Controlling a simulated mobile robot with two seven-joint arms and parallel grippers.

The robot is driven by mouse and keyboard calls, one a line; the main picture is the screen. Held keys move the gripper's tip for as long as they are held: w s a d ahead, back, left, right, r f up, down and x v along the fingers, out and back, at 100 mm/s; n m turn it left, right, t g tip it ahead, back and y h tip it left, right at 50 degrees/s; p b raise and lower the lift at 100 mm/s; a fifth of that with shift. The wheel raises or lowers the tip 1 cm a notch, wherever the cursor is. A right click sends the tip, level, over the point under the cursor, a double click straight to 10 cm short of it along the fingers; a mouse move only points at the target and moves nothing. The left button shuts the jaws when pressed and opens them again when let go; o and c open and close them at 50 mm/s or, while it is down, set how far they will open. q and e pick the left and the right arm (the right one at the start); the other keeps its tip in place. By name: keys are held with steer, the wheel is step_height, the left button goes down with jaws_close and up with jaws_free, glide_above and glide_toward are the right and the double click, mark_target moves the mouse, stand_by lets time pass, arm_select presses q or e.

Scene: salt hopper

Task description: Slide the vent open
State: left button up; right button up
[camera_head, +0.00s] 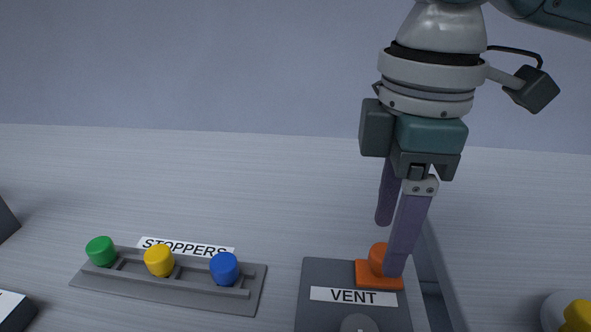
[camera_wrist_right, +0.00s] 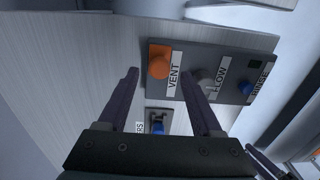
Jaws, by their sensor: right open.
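The vent control is an orange round knob (camera_head: 377,259) on an orange square slider plate (camera_head: 366,281), set in a grey panel (camera_head: 318,276) with a "VENT" label (camera_head: 352,296). My right gripper (camera_head: 390,247) comes down from above with its two purple fingers apart. The nearer finger is down beside the knob and hides part of it; the other finger is behind. In the right wrist view the knob (camera_wrist_right: 159,65) shows between the open fingertips (camera_wrist_right: 162,76); I cannot tell whether either finger touches it.
A grey rack (camera_head: 185,290) labelled "STOPPERS" holds green (camera_head: 101,250), yellow (camera_head: 159,260) and blue (camera_head: 224,268) stoppers at left. The right wrist view shows a "FLOW" control (camera_wrist_right: 206,77) beside the vent and a blue knob (camera_wrist_right: 245,87) beyond. A yellow-topped object (camera_head: 577,315) stands at right.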

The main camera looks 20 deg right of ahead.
steer(key=shift+f, duration=1.15)
steer(key=shift+c, duration=0.2)
steer(key=shift+c, duration=1.4)
jaws_close()
